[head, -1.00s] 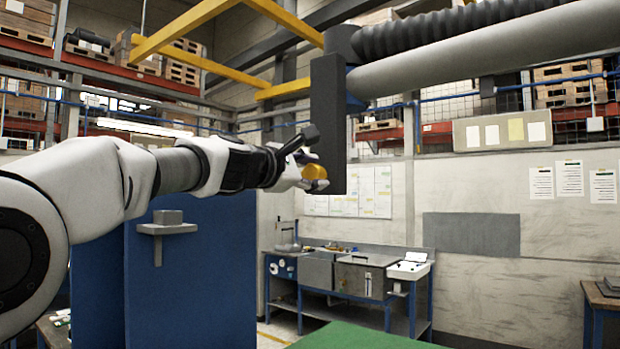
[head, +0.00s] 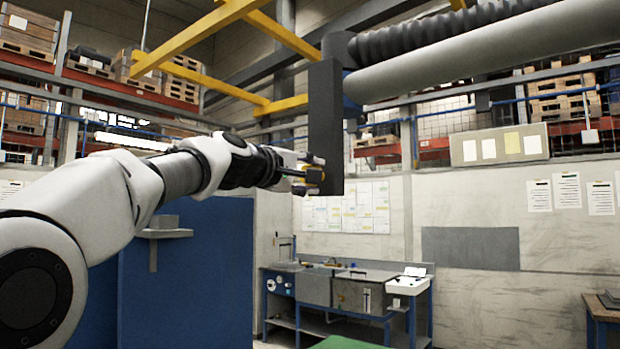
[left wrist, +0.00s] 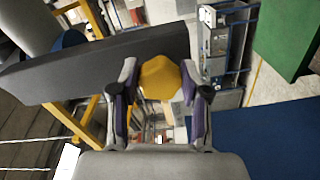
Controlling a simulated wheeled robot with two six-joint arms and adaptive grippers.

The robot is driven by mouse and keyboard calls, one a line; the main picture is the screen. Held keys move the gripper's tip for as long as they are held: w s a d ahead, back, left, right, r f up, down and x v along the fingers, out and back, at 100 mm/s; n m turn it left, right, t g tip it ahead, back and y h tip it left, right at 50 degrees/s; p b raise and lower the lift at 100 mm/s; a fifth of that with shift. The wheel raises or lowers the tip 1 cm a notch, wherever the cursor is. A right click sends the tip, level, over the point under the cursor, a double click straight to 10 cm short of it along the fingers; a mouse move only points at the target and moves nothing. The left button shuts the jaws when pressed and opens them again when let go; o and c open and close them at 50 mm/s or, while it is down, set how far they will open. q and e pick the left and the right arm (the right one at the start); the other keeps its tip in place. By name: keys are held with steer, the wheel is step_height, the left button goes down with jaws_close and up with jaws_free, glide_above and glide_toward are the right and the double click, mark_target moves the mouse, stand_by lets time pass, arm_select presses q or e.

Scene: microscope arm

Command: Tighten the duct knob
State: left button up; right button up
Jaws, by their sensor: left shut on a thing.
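The duct knob (left wrist: 159,78) is yellow and faceted. In the left wrist view it sits between the two fingers of my left gripper (left wrist: 159,88), against the dark upright bar (left wrist: 60,72). In the head view my left gripper (head: 314,173) is at the left side of the dark bar (head: 326,130), near its lower end. The gripper is shut on the knob. Only a little yellow of the knob shows there, as the fingers hide most of it. My right gripper is in neither view.
A thick grey duct (head: 470,50) and a ribbed dark hose (head: 420,35) run right from the bar's top. A blue panel (head: 190,270) stands below my left arm. A workbench (head: 345,290) is at the back. Open air lies right of the bar's lower end.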

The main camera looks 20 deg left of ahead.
arm_select(q)
steer(key=shift+a+r, duration=0.15)
steer(key=shift+r, duration=0.2)
steer(key=o, duration=1.1)
steer(key=shift+c, duration=0.2)
steer(key=shift+o, duration=0.4)
steer(key=shift+w+f, duration=0.15)
steer(key=shift+f, duration=0.1)
